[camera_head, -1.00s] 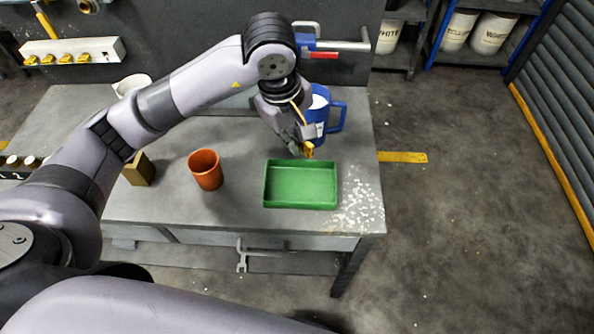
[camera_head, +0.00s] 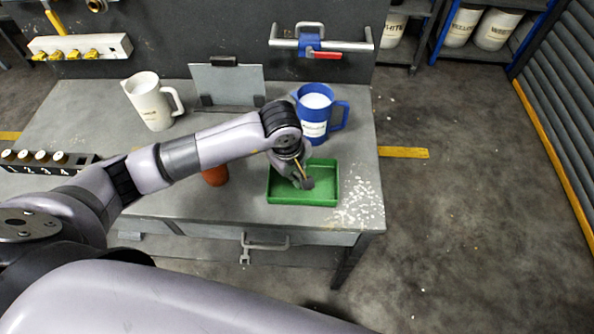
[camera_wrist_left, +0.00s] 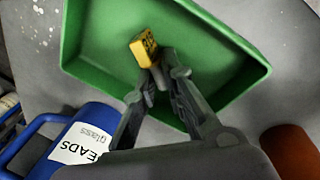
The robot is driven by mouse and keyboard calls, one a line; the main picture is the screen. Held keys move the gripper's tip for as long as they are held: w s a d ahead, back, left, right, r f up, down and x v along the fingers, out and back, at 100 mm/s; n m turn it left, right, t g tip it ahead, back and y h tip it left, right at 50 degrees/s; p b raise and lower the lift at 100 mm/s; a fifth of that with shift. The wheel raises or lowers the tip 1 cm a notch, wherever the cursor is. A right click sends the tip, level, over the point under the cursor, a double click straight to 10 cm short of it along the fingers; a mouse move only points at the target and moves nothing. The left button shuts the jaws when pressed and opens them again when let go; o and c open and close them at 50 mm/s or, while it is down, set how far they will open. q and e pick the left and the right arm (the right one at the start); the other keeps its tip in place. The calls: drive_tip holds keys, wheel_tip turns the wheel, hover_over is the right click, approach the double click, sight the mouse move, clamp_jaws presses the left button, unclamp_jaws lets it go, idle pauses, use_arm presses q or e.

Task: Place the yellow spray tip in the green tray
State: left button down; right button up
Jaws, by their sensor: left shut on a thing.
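The yellow spray tip (camera_wrist_left: 144,48) shows in the left wrist view, with dark markings on its side, at the fingertips of my left gripper (camera_wrist_left: 158,82). The gripper is shut on it. The green tray (camera_head: 271,186) is a shallow rectangular tray on the workbench. In the head view my left gripper (camera_head: 306,183) is over the inside of the tray, and the tip is hidden there. In the left wrist view the green tray (camera_wrist_left: 215,28) lies behind the tip; I cannot tell whether the tip touches its floor. My right gripper is not in view.
A blue jug (camera_head: 313,112) stands just behind the tray. An orange cup (camera_head: 215,176) is left of it, partly behind my arm. A white pitcher (camera_head: 150,102) and a grey panel (camera_head: 228,85) are further back. White specks mark the bench at the right.

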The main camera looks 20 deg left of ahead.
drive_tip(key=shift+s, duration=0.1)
use_arm(q)
drive_tip(key=shift+f+b, duration=0.2)
drive_tip(key=shift+b, duration=0.1)
drive_tip(key=c, duration=2)
unclamp_jaws()
drive_tip(key=shift+r, duration=0.1)
drive_tip(key=shift+c, duration=0.2)
drive_tip(key=shift+o, duration=0.5)
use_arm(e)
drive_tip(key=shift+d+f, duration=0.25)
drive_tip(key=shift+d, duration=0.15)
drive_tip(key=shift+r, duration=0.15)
